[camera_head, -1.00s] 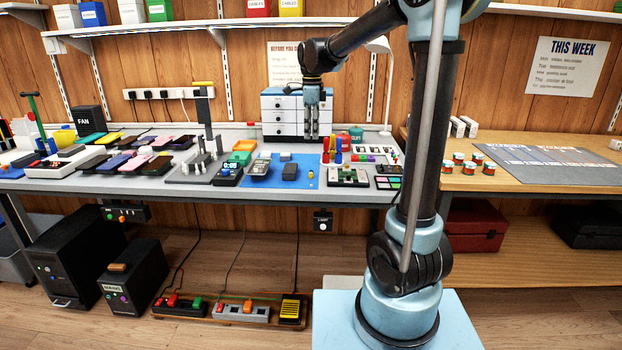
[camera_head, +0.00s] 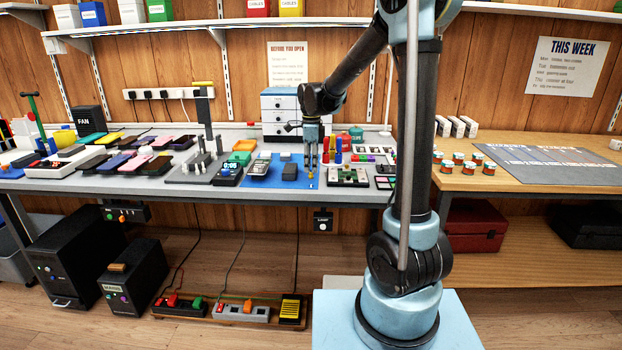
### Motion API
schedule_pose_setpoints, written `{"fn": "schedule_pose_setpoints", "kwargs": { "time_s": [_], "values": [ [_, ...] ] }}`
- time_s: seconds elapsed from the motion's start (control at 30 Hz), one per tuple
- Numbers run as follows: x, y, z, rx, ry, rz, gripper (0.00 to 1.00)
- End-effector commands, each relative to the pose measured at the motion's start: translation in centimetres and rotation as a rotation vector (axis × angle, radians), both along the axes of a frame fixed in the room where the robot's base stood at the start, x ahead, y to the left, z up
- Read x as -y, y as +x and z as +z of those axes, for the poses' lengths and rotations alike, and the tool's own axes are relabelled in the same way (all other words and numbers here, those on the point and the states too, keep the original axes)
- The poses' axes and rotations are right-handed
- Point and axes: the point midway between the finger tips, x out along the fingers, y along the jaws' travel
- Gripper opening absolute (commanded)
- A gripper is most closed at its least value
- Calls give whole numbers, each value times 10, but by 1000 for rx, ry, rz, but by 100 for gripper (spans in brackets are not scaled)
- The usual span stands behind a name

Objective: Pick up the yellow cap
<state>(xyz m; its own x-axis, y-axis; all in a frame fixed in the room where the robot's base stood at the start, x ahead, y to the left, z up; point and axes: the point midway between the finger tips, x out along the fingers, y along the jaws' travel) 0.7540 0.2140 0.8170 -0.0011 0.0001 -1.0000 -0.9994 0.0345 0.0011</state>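The yellow cap (camera_head: 311,177) is a tiny yellow piece at the right part of the blue mat (camera_head: 257,181) on the workbench. My gripper (camera_head: 311,173) points straight down over that spot. Its two fingertips are at the cap and partly hide it. The view is too small to tell whether the fingers touch the cap or have closed on it.
A dark phone (camera_head: 289,172) lies just left of my gripper. A green circuit board in a holder (camera_head: 347,177) is close on the right. Red, yellow and blue upright items (camera_head: 338,152) stand just behind to the right. The white drawer unit (camera_head: 281,112) is behind.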

Motion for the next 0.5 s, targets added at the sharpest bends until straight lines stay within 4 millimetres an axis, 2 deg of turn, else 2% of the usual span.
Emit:
{"fn": "schedule_pose_setpoints", "kwargs": {
  "time_s": [0.2,0.5],
  "values": [
    [-1,-1,-26,0,0,0,38],
    [-1,-1,-33,0,0,0,38]
  ]
}}
